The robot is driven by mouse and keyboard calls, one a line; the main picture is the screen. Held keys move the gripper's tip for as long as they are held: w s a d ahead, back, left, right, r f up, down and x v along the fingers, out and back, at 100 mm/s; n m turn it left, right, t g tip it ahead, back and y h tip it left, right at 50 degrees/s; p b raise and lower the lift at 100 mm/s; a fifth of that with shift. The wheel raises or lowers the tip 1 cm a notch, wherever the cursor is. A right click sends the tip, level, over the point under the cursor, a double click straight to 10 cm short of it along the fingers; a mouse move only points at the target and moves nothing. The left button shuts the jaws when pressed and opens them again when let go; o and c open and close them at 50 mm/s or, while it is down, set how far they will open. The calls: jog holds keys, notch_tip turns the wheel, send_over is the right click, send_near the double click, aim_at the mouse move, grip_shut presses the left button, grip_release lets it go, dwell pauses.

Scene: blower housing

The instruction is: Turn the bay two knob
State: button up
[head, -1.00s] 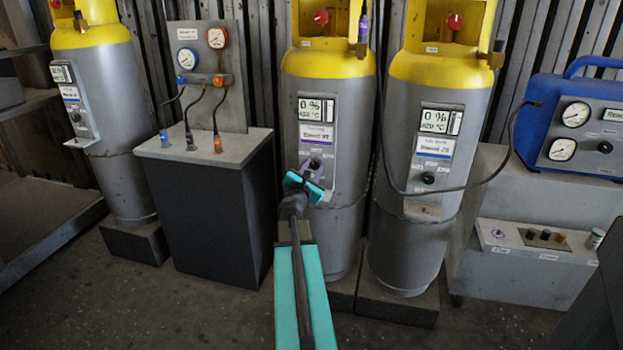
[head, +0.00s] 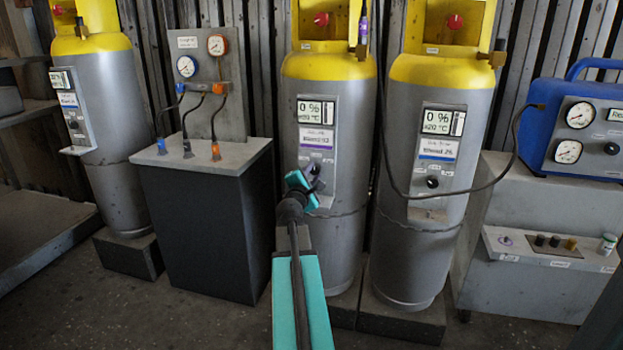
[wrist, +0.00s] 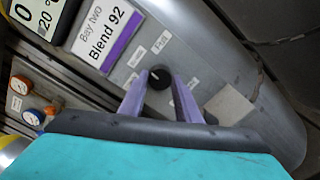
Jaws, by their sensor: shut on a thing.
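The bay two knob is a small round black knob (wrist: 160,78) on the grey plate under the label "Bay two Blend 92" (wrist: 104,33). A pale mark on its face points to the upper left in the wrist view. My gripper (wrist: 160,84) has two purple fingers, one on each side of the knob, shut on it. In the head view my gripper (head: 308,182) reaches the front of the middle cylinder (head: 333,240), which has a yellow top and a display reading 0 %. There, my gripper partly covers the knob.
A similar cylinder with its own black knob (head: 432,182) stands close on the right, and another cylinder (head: 105,130) stands at the left. A dark cabinet with gauges (head: 205,220) is left of the middle cylinder. A blue gauge unit (head: 575,130) sits far right. A hose crosses the right cylinder.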

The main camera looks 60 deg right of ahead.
jog(key=shift+s+d, duration=0.15)
jog(key=shift+s, duration=0.1)
jog(key=o, duration=0.9)
jog(key=shift+o, duration=0.9)
jog(key=shift+w, duration=0.1)
